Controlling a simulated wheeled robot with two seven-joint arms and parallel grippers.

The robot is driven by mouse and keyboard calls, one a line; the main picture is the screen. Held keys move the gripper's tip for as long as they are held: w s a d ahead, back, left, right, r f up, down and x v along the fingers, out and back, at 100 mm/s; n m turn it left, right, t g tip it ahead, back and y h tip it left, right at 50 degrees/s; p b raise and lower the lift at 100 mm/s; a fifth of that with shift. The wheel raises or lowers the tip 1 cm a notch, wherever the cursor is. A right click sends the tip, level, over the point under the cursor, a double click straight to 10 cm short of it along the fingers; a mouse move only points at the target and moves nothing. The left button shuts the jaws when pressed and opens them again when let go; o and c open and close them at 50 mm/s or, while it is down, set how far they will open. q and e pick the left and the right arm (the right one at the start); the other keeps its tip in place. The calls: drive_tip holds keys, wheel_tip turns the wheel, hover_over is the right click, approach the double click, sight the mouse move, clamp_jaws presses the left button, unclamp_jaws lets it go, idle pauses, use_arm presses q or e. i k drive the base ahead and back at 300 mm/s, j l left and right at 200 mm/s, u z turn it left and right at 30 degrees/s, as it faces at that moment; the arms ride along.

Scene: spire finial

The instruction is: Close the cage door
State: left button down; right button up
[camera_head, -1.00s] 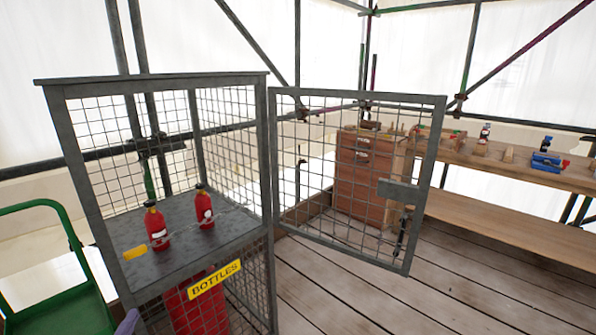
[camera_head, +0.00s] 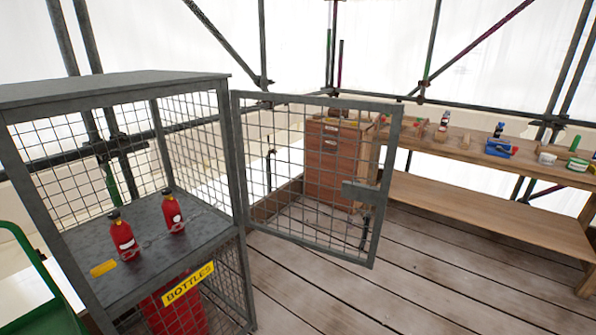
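The cage (camera_head: 122,89) is a grey metal frame with mesh walls at the left. Its mesh door (camera_head: 378,190) is hinged on the cage's right front post and stands wide open, swung out to the right. A grey latch plate (camera_head: 361,192) sits on the door's free edge. Two red bottles, one in front (camera_head: 123,238) and one behind (camera_head: 172,212), stand upright on the cage shelf (camera_head: 150,262). A larger red container (camera_head: 172,312) shows below, behind mesh. Neither gripper is in view.
A green cart (camera_head: 45,300) stands at the left edge. A wooden workbench (camera_head: 470,150) with small items runs along the back right, beside a reddish-brown drawer cabinet (camera_head: 333,155). The plank floor (camera_head: 420,285) in front of the door is clear.

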sight(368, 195)
drive_tip(key=i+l+u, duration=0.65)
drive_tip(key=l+u, duration=0.25)
drive_tip(key=i+l+u, duration=0.2)
drive_tip(key=l+u, duration=0.25)
drive_tip(key=l, duration=0.35)
drive_tip(key=l+u, duration=0.45)
drive_tip(key=l, duration=0.2)
drive_tip(key=l+u, duration=0.5)
drive_tip(key=l, duration=0.25)
drive_tip(key=k+l+u, duration=0.15)
drive_tip(key=l+u, duration=0.3)
drive_tip(key=l, duration=0.25)
